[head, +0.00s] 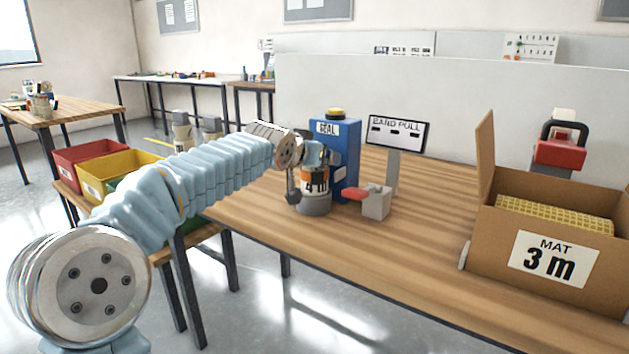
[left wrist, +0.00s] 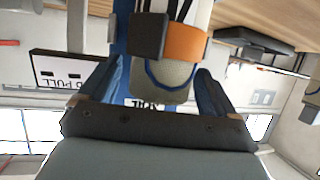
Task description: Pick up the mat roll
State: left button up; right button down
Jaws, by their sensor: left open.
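The mat roll (head: 315,205) stands upright on the wooden table, a grey cylinder with an orange band marked "4 m". It is right beside a blue machine. My left gripper (head: 312,155) is at the top of the roll and partly hides it. In the left wrist view the roll (left wrist: 165,78) appears upside down with its orange band. The two blue fingers of my left gripper (left wrist: 160,68) are open, one on each side of the roll's end. I cannot tell whether they touch it. My right gripper is not in view.
The blue machine (head: 345,160) stands close behind the roll. A cardboard box marked "MAT 3 m" (head: 490,235) holds yellow mesh.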

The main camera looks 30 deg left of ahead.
pick_arm(q)
jog(key=c, duration=1.7)
